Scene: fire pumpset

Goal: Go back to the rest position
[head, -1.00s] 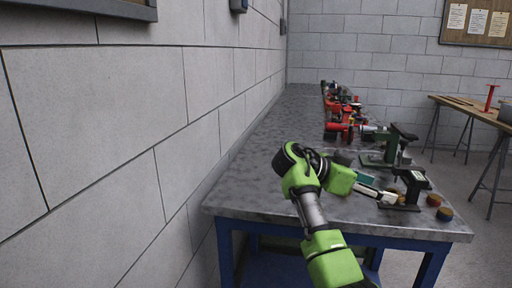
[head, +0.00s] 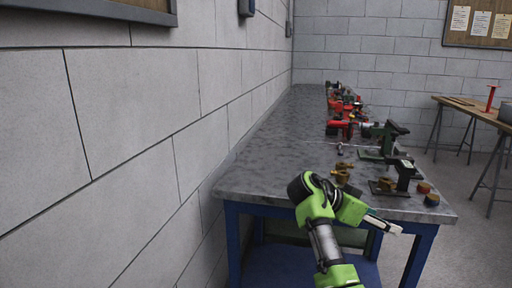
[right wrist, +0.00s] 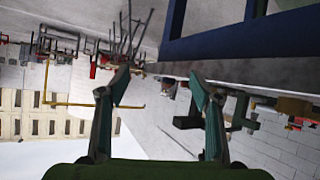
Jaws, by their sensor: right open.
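My right arm, green and grey, reaches in from the bottom of the head view. Its gripper (head: 384,226) is small there, pointing right at the near edge of the workbench (head: 265,165). In the right wrist view the gripper (right wrist: 162,92) has its two dark green fingers spread apart with nothing between them. That view is turned upside down, with the blue bench frame (right wrist: 250,40) at the top. My left gripper is not in view.
On the bench stand a small dark green-and-black device (head: 395,178), a green machine (head: 383,140), brass fittings (head: 342,176) and red parts (head: 342,128). Two small round pieces (head: 431,199) lie near the right corner. A grey block wall (head: 130,130) runs along the left. A wooden table (head: 465,108) stands at the back right.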

